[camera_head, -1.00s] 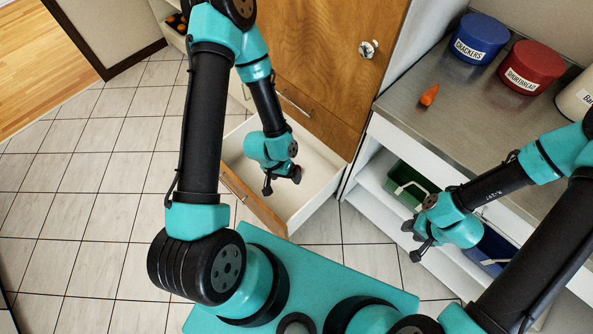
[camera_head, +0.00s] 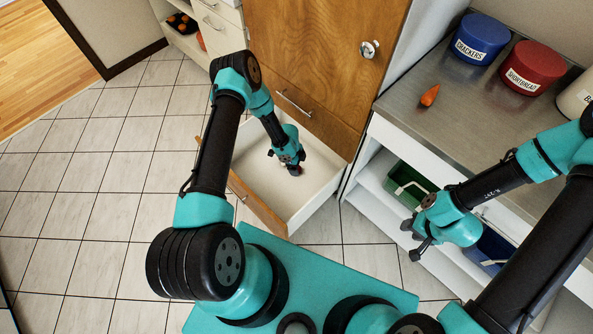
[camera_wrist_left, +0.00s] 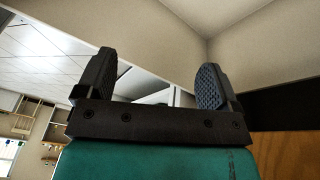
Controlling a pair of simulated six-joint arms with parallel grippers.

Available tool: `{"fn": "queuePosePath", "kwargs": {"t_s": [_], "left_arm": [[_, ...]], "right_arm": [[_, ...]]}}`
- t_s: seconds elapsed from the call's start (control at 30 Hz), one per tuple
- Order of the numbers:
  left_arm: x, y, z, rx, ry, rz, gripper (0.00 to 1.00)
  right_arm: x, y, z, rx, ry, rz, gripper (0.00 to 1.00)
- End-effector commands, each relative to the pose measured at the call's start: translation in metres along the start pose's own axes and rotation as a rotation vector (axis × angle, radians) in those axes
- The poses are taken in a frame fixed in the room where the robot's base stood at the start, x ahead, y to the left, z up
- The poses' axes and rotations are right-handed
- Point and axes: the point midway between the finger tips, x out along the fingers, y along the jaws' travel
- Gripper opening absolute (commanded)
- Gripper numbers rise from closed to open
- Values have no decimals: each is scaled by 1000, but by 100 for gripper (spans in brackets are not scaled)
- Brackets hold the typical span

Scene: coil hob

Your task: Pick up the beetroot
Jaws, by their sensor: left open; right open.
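A small dark reddish shape (camera_head: 297,171) shows at the tip of my left gripper (camera_head: 286,163) inside the open white drawer (camera_head: 323,186). It may be the beetroot, but it is too small and too covered to be sure. My left gripper points down into the drawer. In the left wrist view its two fingers (camera_wrist_left: 158,88) stand wide apart with no beetroot visible between them. My right gripper (camera_head: 413,238) is open and empty in front of the shelf unit at the right.
A carrot (camera_head: 429,95), a blue crackers tin (camera_head: 481,38) and a red shortbread tin (camera_head: 531,67) are on the metal counter. A green basket (camera_head: 407,183) and a blue basket (camera_head: 489,250) sit on the shelf below. The wooden cabinet (camera_head: 310,65) rises behind the drawer.

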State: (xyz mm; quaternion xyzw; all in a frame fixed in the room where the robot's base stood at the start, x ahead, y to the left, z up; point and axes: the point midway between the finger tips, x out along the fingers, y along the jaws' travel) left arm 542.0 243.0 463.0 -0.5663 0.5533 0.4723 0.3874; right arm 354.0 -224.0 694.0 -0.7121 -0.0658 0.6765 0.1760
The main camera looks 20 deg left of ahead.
Motion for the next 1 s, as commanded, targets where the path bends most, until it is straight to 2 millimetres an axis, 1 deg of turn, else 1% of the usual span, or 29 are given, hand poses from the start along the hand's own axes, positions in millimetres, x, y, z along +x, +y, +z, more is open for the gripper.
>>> {"fn": "queuePosePath", "kwargs": {"t_s": [0.03, 0.1, 0.3, 0.5, 0.6, 0.7, 0.8, 1.0], "left_arm": [[11, -7, 6, 66, -24, -11, 87], [23, -17, 14, 168, -62, -29, 87], [56, -45, 35, 459, -185, -88, 87], [85, -70, 52, 738, -324, -153, 87], [95, -78, 58, 846, -384, -180, 87], [100, -83, 61, 916, -423, -198, 87], [102, -85, 62, 946, -440, -205, 87], [102, -86, 62, 948, -441, -206, 87]], "right_arm": [[0, 0, 0, 0, 0, 0, 43], [0, 0, 0, 0, 0, 0, 43], [0, 0, 0, 0, 0, 0, 43], [0, 0, 0, 0, 0, 0, 43], [0, 0, 0, 0, 0, 0, 43], [0, 0, 0, 0, 0, 0, 43], [0, 0, 0, 0, 0, 0, 43], [0, 0, 0, 0, 0, 0, 43]]}}
